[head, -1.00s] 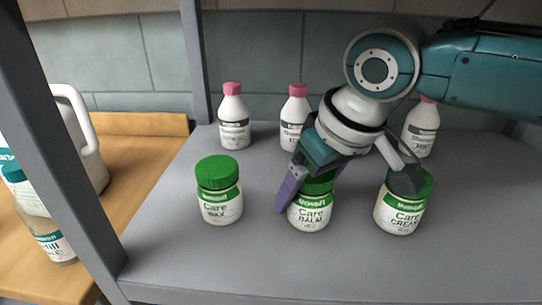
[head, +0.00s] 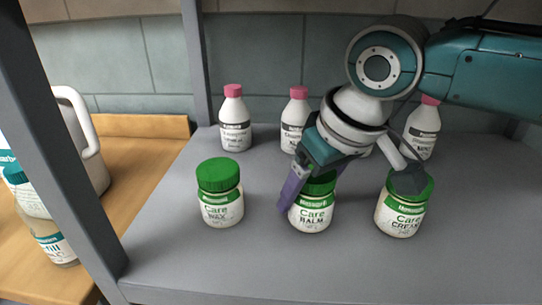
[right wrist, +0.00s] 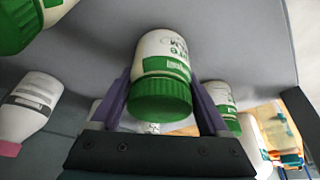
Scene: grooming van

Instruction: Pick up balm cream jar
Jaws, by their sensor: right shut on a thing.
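The balm jar (head: 312,216), white with a green lid and a "Care BALM" label, stands upright in the middle of the front row on the grey shelf. My right gripper (head: 308,192) reaches down over it and is shut on it. My left gripper is not in view.
The "Care WAX" jar (head: 221,206) stands to the left and the "Care CREAM" jar (head: 401,217) close on the right, partly under a dark part of my arm. Several pink-capped bottles (head: 235,134) line the back. A grey post (head: 62,150) stands at left. The shelf front (head: 260,268) is clear.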

